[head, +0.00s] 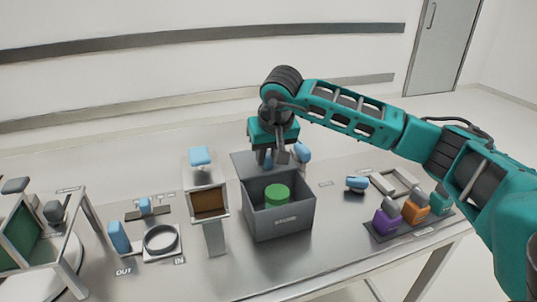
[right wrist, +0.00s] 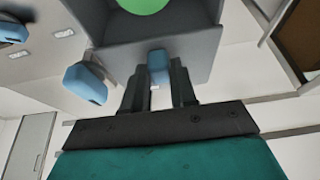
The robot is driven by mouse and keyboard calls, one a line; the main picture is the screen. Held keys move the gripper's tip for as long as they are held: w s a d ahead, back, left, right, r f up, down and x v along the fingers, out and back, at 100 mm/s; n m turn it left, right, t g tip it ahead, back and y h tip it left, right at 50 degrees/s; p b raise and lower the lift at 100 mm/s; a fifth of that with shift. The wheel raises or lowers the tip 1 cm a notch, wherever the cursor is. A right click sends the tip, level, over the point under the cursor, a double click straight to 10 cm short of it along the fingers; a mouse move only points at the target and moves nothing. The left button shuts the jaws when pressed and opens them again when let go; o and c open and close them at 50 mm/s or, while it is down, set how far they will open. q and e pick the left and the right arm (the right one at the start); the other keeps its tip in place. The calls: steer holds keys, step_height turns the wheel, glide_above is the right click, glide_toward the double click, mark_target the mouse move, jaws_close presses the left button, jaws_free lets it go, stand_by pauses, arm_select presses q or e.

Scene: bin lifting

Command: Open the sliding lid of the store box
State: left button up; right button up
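The grey store box (head: 280,221) stands on the table with its top open and a green round object (head: 277,194) inside. Its grey lid (head: 244,165) sits slid back toward the far side of the box. My right gripper (head: 270,158) reaches down at the lid. In the right wrist view its two fingers (right wrist: 159,88) stand on either side of the lid's blue handle (right wrist: 158,65) and seem to touch it. The fingers partly hide the handle in the head view. My left gripper is in neither view.
A blue-handled object (head: 302,152) stands close behind the box. A blue-topped stand (head: 208,203) is left of it. Purple and orange blocks (head: 386,221) sit on a dark tray at the right. A ring fixture (head: 161,240) is at the left.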

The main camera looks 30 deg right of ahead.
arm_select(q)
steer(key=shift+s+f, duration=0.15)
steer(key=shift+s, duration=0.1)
arm_select(e)
steer(key=o, duration=0.4)
steer(key=shift+r, duration=0.1)
steer(key=v, duration=1.2)
steer(key=shift+s+a+r, duration=0.1)
steer(key=shift+s+r, duration=0.2)
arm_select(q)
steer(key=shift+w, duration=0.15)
